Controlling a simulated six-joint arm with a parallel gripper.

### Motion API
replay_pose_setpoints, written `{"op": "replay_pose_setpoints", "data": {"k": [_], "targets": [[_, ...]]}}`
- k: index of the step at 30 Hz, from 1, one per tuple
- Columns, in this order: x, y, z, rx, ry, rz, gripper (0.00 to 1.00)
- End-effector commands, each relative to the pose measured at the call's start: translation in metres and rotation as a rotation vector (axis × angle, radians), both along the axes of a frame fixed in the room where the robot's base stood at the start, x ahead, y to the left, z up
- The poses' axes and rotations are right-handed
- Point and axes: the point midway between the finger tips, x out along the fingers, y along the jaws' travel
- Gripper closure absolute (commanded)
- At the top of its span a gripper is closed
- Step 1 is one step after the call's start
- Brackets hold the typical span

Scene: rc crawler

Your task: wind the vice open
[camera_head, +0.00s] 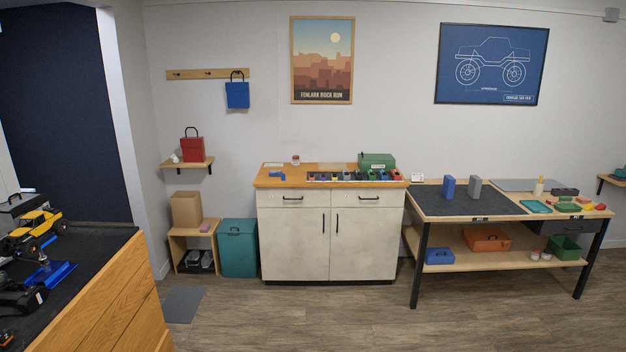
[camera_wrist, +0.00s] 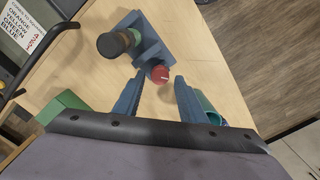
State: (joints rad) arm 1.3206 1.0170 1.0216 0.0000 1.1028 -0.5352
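In the wrist view, a blue-grey vice-like fixture (camera_wrist: 152,45) lies on a pale wooden top, with a red round knob (camera_wrist: 160,74) at its near end. A dark, brownish round part (camera_wrist: 114,43) is at its left side; I cannot tell whether it is clamped. My gripper (camera_wrist: 159,80) is open, its two blue-grey fingers apart. The knob shows between and just beyond the fingertips; I cannot tell whether they touch it. In the head view I cannot pick out this vice for sure, and my gripper is not seen.
In the wrist view, a green block (camera_wrist: 62,106) lies left of the fingers and a teal hollow part (camera_wrist: 210,108) is partly behind the right finger. A lettered card (camera_wrist: 28,28) is at upper left. The wooden top's right edge drops to the floor.

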Motion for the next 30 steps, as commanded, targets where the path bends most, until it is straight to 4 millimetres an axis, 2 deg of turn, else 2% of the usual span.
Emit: {"op": "replay_pose_setpoints", "data": {"k": [9, 20, 24, 30], "targets": [[0.000, 0.000, -0.015, 0.001, 0.001, 0.000, 0.62], [0.000, 0.000, -0.017, 0.000, 0.000, 0.000, 0.62], [0.000, 0.000, -0.017, 0.000, 0.000, 0.000, 0.96], [0.000, 0.000, -0.016, 0.000, 0.000, 0.024, 0.98]]}}
